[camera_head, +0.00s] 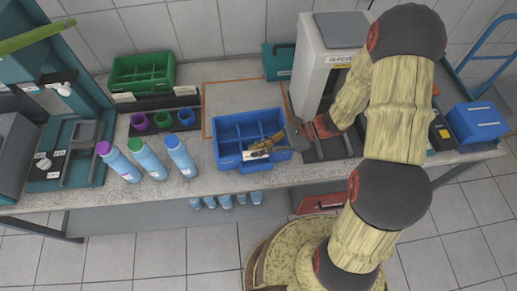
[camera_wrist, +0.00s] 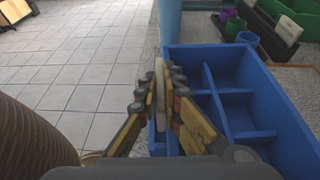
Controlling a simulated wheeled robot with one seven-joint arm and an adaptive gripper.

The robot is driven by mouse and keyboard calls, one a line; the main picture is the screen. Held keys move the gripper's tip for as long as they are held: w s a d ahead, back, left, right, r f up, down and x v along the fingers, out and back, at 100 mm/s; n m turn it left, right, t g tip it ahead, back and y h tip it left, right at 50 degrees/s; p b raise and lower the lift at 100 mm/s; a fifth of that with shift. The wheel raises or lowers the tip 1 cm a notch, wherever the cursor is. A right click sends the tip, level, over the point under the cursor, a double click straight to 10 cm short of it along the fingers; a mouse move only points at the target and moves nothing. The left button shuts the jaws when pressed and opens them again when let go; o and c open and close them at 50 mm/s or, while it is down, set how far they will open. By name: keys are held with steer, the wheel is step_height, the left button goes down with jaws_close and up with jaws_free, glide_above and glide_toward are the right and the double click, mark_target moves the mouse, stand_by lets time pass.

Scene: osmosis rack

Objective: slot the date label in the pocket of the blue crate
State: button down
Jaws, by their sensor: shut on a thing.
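The blue crate (camera_head: 228,161) stands near the front edge of the counter and has several compartments; its open top fills the right of the wrist view (camera_wrist: 228,96). My gripper (camera_head: 262,147) is at the crate's front side, over its front rim. In the wrist view my gripper (camera_wrist: 162,95) is shut on a thin pale label (camera_wrist: 160,82), seen edge-on beside the crate's wall. The label's white face shows in the head view (camera_head: 257,154) at the crate's front. The pocket is hidden by the label and fingers, so I cannot tell whether the label is inside it.
Three blue bottles (camera_head: 147,159) stand left of the crate. Behind them are small cups in a dark holder (camera_head: 163,119) and a green crate (camera_head: 142,73). A grey-white machine (camera_head: 321,62) stands to the right. Open counter (camera_head: 232,94) lies behind the blue crate.

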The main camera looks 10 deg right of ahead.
steer(key=shift+f+b, duration=0.3)
steer(key=shift+f, duration=0.15)
stand_by(0.6)
steer(key=shift+r+p, duration=0.2)
steer(key=shift+p, duration=0.1)
stand_by(0.5)
steer(key=c, duration=1.9)
jaws_free()
steer(key=shift+d, duration=0.1)
steer(key=v, duration=1.1)
steer(key=shift+d+r, duration=0.15)
steer(key=shift+d, duration=0.25)
